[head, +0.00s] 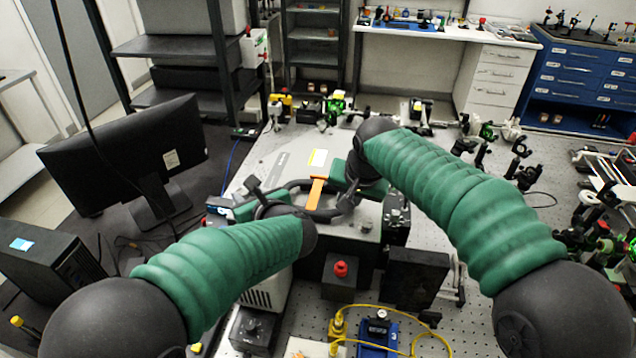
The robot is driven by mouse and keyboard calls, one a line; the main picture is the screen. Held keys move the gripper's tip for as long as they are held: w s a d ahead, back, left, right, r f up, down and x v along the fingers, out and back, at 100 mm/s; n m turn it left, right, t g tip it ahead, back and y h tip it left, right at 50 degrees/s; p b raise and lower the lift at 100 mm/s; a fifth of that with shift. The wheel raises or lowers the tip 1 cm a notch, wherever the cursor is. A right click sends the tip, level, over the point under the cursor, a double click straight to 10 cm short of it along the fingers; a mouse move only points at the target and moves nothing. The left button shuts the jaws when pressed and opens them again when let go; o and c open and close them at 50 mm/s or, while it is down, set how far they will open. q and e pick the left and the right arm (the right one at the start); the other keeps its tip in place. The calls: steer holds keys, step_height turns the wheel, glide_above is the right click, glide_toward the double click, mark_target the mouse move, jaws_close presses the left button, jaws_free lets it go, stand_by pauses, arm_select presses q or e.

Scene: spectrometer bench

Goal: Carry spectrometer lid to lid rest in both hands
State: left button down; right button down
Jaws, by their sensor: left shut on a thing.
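A large light grey flat panel (285,150), which appears to be the spectrometer lid, lies in the middle of the head view with a small white and yellow label. At its near end are a dark curved bar and an orange strip (316,192). My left gripper (262,196) is at the near left of this end, shut on what seems to be the lid's dark bar. My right gripper (346,200) is at the near right, close to the bar; its fingers are partly hidden by its wrist. I cannot make out the lid rest for certain.
A black monitor (130,155) stands to the left. A red knob (340,268), yellow cable and blue device (378,334) are near the front. Several optical mounts (490,140) crowd the perforated bench at right. A black plate (414,278) stands right of the red knob.

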arm_select(q)
steer(key=shift+r, duration=0.15)
arm_select(e)
steer(key=shift+w+r, duration=0.1)
steer(key=shift+r, duration=0.2)
